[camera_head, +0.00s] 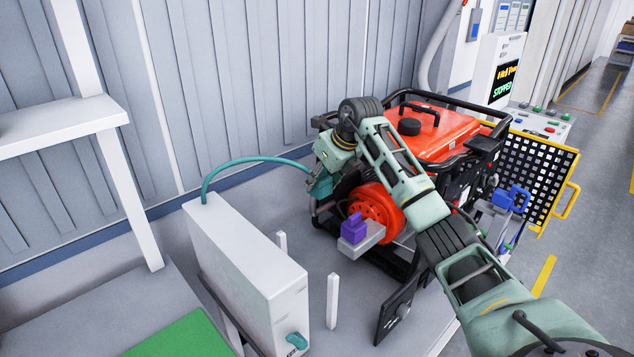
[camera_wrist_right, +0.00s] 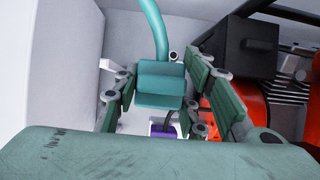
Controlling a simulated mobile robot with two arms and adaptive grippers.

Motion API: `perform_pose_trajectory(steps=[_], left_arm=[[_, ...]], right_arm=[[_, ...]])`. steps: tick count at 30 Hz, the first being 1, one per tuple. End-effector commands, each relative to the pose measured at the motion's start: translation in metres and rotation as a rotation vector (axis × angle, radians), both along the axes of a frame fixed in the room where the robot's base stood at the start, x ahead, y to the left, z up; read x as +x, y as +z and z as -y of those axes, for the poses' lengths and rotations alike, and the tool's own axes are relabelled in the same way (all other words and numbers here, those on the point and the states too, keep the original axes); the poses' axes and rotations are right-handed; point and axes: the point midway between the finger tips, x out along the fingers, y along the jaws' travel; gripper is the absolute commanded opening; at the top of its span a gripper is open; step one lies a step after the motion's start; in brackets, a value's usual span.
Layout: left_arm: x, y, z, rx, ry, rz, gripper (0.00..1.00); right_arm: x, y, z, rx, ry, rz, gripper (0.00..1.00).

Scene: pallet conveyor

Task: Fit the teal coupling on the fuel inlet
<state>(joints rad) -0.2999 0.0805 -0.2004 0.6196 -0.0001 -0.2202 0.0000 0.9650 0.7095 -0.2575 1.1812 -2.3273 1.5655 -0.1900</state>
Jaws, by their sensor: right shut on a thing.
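The teal coupling (camera_wrist_right: 160,84) sits between the fingers of my right gripper (camera_wrist_right: 162,90) in the wrist view, with its teal hose running up from it. In the head view my right gripper (camera_head: 322,178) is shut on the coupling at the left end of the red generator (camera_head: 442,136). The teal hose (camera_head: 250,160) arches from there to a white box (camera_head: 250,270). A small round pipe end (camera_wrist_right: 173,57) shows beyond the coupling; I cannot tell whether it is the fuel inlet. My left gripper is not in view.
A purple block (camera_head: 354,229) stands on a grey bracket in front of the generator. A white post (camera_head: 333,300) and a dark panel (camera_head: 397,312) stand nearby. A yellow-framed grid (camera_head: 543,172) is at the right. The corrugated wall is behind.

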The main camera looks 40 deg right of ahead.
Motion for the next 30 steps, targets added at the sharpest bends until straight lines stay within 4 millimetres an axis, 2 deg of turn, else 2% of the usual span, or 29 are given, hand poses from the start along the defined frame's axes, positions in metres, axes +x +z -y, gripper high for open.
perform_pose_trajectory(steps=[1,18,30], left_arm=[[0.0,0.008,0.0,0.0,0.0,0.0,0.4],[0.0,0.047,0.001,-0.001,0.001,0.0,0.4],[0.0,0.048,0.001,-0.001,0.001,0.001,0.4]], right_arm=[[0.0,0.009,0.001,-0.001,0.0,0.002,0.08],[0.0,0.054,0.0,0.0,0.0,0.001,0.08],[0.0,0.056,0.0,0.0,0.0,0.001,0.08]])
